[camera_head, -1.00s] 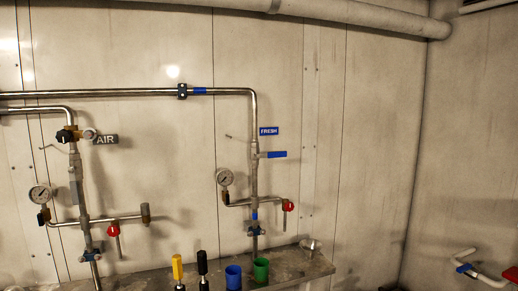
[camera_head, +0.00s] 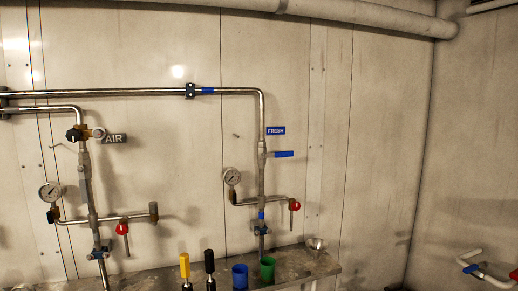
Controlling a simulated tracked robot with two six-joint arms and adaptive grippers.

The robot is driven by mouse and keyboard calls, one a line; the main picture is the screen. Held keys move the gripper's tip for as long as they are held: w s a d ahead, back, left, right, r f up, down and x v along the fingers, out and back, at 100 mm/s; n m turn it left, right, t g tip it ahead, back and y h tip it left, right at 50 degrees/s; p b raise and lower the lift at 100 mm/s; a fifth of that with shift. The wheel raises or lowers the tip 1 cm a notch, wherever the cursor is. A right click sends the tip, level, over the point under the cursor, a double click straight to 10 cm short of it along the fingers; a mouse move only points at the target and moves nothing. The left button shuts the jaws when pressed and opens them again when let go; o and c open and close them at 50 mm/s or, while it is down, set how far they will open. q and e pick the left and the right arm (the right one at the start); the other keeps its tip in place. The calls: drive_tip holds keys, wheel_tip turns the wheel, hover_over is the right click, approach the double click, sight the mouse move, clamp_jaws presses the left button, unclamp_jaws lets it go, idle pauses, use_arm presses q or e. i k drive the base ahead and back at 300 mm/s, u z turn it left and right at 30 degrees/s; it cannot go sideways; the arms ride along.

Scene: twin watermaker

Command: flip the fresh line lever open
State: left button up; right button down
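The fresh line (camera_head: 261,180) is a vertical metal pipe on the wall, with a blue FRESH sign (camera_head: 276,131) beside its upper part. Just below the sign, a lever with a blue handle (camera_head: 284,154) sticks out to the right of the pipe, roughly level and across it. Neither of my grippers shows in the head view.
An air line (camera_head: 86,180) with an AIR sign (camera_head: 116,139) stands to the left. Gauges and red-handled valves sit on both lines. A shelf (camera_head: 300,264) below holds a blue cup (camera_head: 240,277), a green cup (camera_head: 267,268), and yellow and black handled items.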

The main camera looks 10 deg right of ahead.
sight(289, 153)
drive_tip(key=u, duration=0.1)
drive_tip(key=i, duration=1)
drive_tip(key=z, duration=0.05)
